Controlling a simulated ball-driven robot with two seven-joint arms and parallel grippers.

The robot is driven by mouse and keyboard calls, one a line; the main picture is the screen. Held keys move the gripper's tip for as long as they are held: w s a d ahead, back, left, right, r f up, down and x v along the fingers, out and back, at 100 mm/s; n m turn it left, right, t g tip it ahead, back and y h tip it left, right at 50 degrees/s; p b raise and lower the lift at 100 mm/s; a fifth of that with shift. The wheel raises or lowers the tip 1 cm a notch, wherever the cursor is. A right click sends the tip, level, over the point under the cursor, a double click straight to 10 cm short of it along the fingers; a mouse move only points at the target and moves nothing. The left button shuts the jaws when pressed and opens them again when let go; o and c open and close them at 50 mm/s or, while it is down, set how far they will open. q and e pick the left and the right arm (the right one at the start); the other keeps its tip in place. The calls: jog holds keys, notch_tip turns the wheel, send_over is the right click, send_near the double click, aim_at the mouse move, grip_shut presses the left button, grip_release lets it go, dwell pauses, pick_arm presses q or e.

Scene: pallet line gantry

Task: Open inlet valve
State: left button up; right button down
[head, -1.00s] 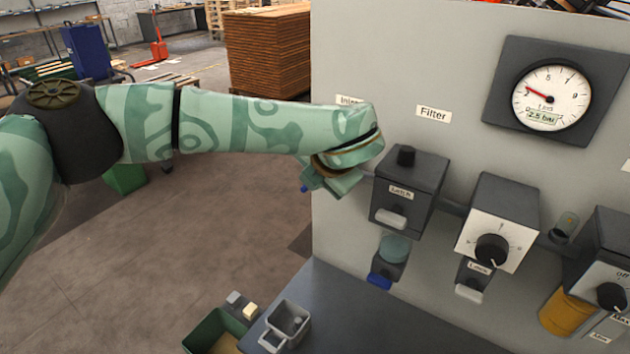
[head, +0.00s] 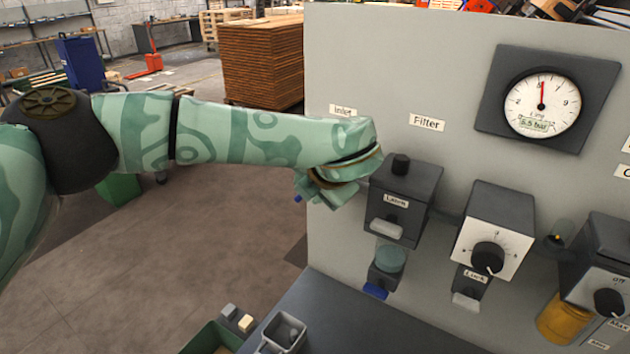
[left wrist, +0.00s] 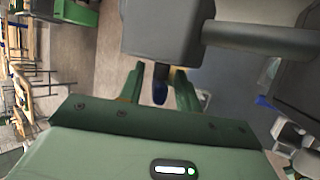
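The inlet valve shows in the left wrist view as a dark grey body (left wrist: 165,28) with a short dark stem and a blue lever (left wrist: 159,92). My left gripper (left wrist: 159,74) has a finger on each side of the stem and lever, with gaps visible, so it looks open around them. In the head view my left gripper (head: 326,188) is beside the grey panel, under the "Inlet" label (head: 343,110). It hides the valve body there; only a small blue tip (head: 298,198) shows at its left. My right gripper is out of view.
The line gauge (head: 541,104) has its needle pointing nearly straight up. Right of my gripper, the filter unit (head: 406,206) and regulator box (head: 492,232) stick out from the panel. Below are a dark bench (head: 345,320), a grey cup (head: 284,330) and a green bin (head: 208,338).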

pick_arm(q)
jog(key=v, duration=1.6)
jog(key=shift+b, duration=0.3)
jog(key=shift+s, duration=0.15)
